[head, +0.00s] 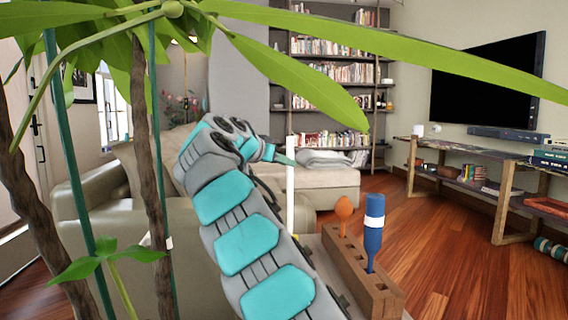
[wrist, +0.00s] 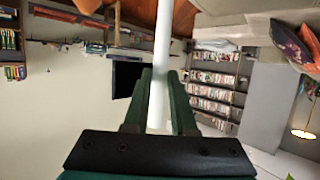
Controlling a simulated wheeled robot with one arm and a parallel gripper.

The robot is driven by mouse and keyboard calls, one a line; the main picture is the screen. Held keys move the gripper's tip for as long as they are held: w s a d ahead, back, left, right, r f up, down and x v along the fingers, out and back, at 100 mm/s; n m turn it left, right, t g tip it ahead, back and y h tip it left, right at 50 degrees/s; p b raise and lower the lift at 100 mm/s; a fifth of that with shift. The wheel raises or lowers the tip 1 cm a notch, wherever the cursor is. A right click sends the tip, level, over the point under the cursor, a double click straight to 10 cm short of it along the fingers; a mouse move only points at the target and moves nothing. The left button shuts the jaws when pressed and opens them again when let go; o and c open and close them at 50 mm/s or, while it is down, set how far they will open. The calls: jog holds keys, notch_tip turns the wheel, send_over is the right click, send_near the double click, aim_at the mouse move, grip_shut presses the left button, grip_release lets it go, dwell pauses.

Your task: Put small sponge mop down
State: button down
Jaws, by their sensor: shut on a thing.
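The small sponge mop shows as a thin white upright handle (head: 290,190) in the head view, and as a white rod (wrist: 162,45) in the wrist view. Its sponge end cannot be made out; the lower part passes behind my arm in the head view. My gripper (head: 283,160) is shut on the handle. In the wrist view the green fingers of my gripper (wrist: 161,88) lie on both sides of the rod. The handle stands just left of the wooden rack in the head picture.
A wooden rack (head: 382,298) holds an orange-topped tool (head: 344,206) and a blue tool with a white band (head: 374,225). Plant leaves and stems (head: 290,75) cross the near left. A sofa (head: 330,182), bookshelf (head: 330,72) and TV bench (head: 505,182) stand farther back. Wood floor is open at right.

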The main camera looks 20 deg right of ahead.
jog(key=shift+f, duration=0.2)
jog(key=c, duration=0.7)
grip_release()
jog(key=shift+r, duration=0.1)
jog(key=shift+c, duration=0.2)
jog(key=shift+r, duration=0.1)
jog(key=v, duration=1.2)
